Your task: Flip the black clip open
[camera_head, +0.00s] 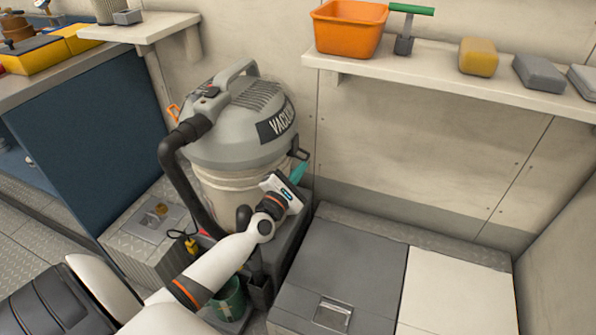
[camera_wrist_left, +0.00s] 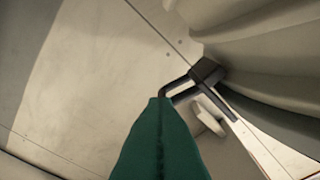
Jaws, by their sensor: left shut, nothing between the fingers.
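The black clip (camera_head: 301,154) sits on the right side of the grey vacuum head (camera_head: 238,120), at the rim above the pale drum (camera_head: 228,190). In the left wrist view the clip (camera_wrist_left: 207,72) shows as a dark block with a thin bent bar reaching left and another arm running down to the right. My left gripper (camera_head: 299,172) has teal fingers that are shut and empty, just below the clip. In the left wrist view the fingertips (camera_wrist_left: 160,102) are close to the bent bar's end; I cannot tell whether they touch. My right gripper is not in view.
An orange clip (camera_head: 173,113) is on the vacuum's left side. A black hose (camera_head: 170,165) curves down the front left. A shelf (camera_head: 450,88) with an orange bin (camera_head: 348,27) is on the wall behind. A grey locker lid (camera_head: 345,270) lies at the lower right.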

